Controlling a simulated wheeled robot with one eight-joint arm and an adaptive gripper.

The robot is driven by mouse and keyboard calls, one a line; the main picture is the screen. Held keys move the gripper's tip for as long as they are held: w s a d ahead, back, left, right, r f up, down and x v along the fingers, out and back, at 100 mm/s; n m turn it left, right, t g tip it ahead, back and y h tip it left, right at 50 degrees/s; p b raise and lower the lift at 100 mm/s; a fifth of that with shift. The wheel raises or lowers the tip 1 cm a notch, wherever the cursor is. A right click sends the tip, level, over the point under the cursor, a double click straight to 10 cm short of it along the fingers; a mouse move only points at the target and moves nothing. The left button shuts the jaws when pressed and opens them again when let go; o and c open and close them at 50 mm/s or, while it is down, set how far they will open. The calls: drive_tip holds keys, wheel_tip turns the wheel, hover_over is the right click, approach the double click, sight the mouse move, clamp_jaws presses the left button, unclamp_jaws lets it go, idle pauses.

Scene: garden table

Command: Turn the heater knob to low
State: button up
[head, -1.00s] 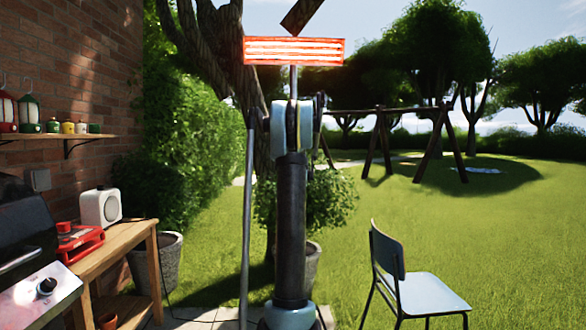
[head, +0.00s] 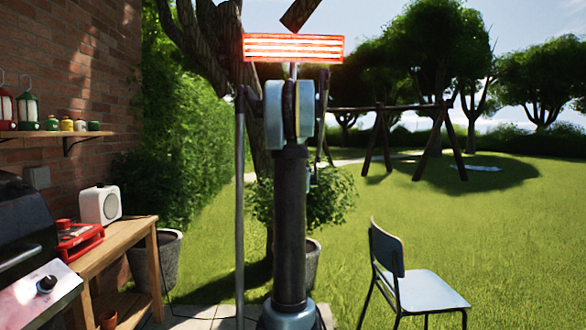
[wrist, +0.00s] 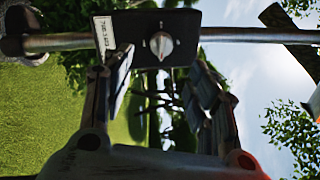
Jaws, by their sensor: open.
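The patio heater's glowing orange head (head: 294,48) is at the top middle of the head view, and my arm hides most of its pole. In the wrist view, the heater's dark control box (wrist: 183,20) sits on a grey pole that runs across the picture. The pale knob (wrist: 161,45) is on the box's face, its ridge roughly upright in the picture. A small white label is beside it, too blurred to read. My gripper (wrist: 163,78) is open below the knob in the picture, fingers on either side and nothing between them. My gripper is hidden in the head view.
A grill (head: 28,235) and a wooden side table (head: 118,255) with a red box (head: 78,238) and white radio (head: 99,205) stand left. A chair (head: 425,290) stands right. Potted shrubs are behind my arm. Open lawn lies at the right.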

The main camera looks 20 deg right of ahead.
drive_tip(key=shift+s+a, duration=0.1)
drive_tip(key=shift+s, duration=0.3)
